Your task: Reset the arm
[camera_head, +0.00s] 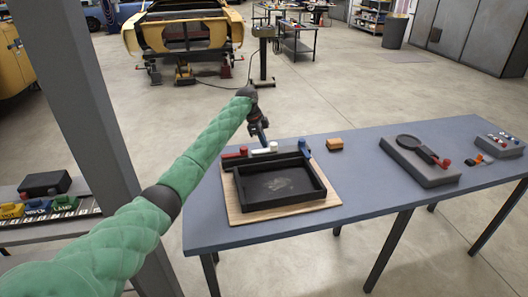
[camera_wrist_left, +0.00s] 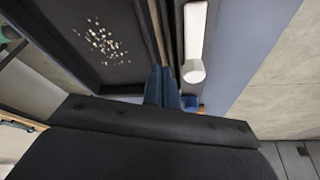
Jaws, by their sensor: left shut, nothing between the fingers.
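My left arm, in a green quilted cover, reaches in from the lower left of the head view. Its gripper (camera_head: 259,132) hangs over the back edge of the table, just behind a black tray (camera_head: 281,205). In the left wrist view the two blue-grey fingers (camera_wrist_left: 162,84) are together with nothing between them, beside the tray wall and a white cylinder (camera_wrist_left: 195,45). Whether the fingers touch anything is unclear. My right gripper is in neither view.
The tray lies on a wooden board (camera_head: 233,208) on the blue-grey table (camera_head: 365,165). Red, white and blue pieces line its back. A tan block (camera_head: 334,144), a grey case (camera_head: 421,166) and a small parts box (camera_head: 500,145) stand to the right. A grey post (camera_head: 85,100) rises at left.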

